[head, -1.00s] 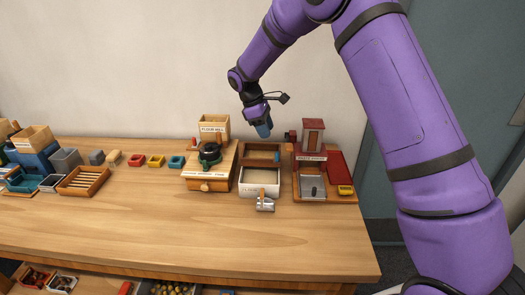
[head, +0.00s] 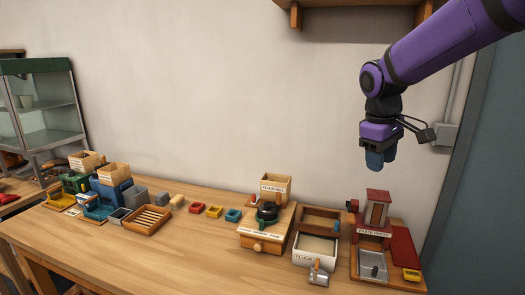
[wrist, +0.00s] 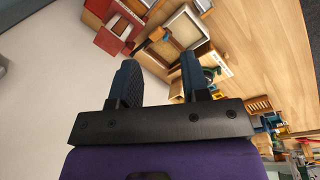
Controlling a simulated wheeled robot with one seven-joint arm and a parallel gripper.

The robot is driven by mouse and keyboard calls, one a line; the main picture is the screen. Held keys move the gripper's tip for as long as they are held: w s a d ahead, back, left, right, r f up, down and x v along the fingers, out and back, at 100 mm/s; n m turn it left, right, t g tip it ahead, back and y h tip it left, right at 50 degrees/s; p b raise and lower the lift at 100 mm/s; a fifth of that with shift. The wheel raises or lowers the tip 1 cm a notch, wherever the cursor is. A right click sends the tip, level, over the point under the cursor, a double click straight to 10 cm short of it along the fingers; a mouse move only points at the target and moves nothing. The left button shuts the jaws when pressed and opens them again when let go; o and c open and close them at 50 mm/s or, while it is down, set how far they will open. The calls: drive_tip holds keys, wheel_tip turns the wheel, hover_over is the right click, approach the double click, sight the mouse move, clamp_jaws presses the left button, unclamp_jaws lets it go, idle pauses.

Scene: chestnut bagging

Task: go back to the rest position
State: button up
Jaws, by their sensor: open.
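My gripper (head: 377,160) hangs in the air in the head view, fingers pointing down, above and behind the red-roofed press on the right of the table. Its blue fingers also show in the wrist view (wrist: 160,82), spread apart with nothing between them. My purple arm comes in from the upper right.
On the wooden table (head: 190,255) stand the flour mill (head: 268,215), a white flour box (head: 316,248), the red press (head: 374,225), small coloured trays (head: 214,211) and a slatted tray (head: 146,220). A shelf (head: 350,14) is above; a grey wall box (head: 446,134) is beside my gripper.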

drive_tip(key=s+d+r+m+t+y, duration=0.1)
drive_tip(key=s+m+t, duration=0.1)
drive_tip(key=s, duration=1)
drive_tip(key=s+d+r+m+t, duration=0.2)
drive_tip(key=s+m, duration=0.2)
drive_tip(key=s, duration=0.9)
drive_tip(key=shift+d+m+y, duration=0.25)
drive_tip(key=shift+m+y, duration=0.15)
